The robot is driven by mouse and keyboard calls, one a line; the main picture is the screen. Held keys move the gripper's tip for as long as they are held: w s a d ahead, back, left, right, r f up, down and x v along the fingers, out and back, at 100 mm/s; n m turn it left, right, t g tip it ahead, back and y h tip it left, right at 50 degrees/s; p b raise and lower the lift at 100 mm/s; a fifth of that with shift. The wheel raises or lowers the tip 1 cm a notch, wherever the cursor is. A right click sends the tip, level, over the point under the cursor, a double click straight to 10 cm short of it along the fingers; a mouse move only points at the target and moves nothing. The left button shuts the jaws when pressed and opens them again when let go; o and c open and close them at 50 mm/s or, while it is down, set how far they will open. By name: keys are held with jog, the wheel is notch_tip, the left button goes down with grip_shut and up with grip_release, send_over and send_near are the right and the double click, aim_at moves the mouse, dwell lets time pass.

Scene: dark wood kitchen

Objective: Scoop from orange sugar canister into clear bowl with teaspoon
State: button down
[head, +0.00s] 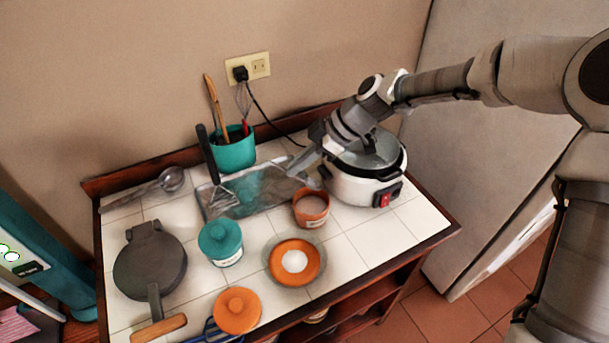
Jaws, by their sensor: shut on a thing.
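The open orange sugar canister (312,222) stands upright right of the counter's middle, with pale sugar (313,204) inside. The clear bowl (273,278) sits just in front and to the left; inside its see-through rim are an orange round surface (278,264) and a white mound (294,261). My gripper (308,176) reaches in from the right, above and just behind the canister. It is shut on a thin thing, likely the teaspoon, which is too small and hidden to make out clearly.
A white cooker (350,190) stands close right of my gripper. A teal canister (222,245), orange lidded item (237,312) and dark round press (148,268) stand left. Bare tiles lie front right.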

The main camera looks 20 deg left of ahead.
jog(key=shift+w+f+b, duration=0.2)
jog(key=shift+f+b, duration=0.9)
jog(key=shift+f, duration=0.95)
jog(key=shift+w+f+b, duration=0.15)
jog(key=shift+f+b, duration=0.9)
jog(key=shift+f, duration=0.95)
jog(key=shift+w+d+f, duration=0.15)
jog(key=shift+d+f, duration=0.15)
jog(key=shift+f, duration=0.15)
jog(key=shift+w+d+r+p, duration=0.25)
jog(key=shift+d+p, duration=0.2)
jog(key=shift+p, duration=0.3)
notch_tip(320, 180, up, 8)
jog(key=f+h+p, duration=0.1)
jog(key=p, duration=0.3)
send_over(315, 182)
jog(key=s+a, duration=0.2)
jog(key=a, duration=0.2)
jog(key=shift+w+a+r+t+h+p, duration=0.2)
jog(key=shift+r+t+h+p, duration=0.35)
jog(key=shift+h, duration=0.45)
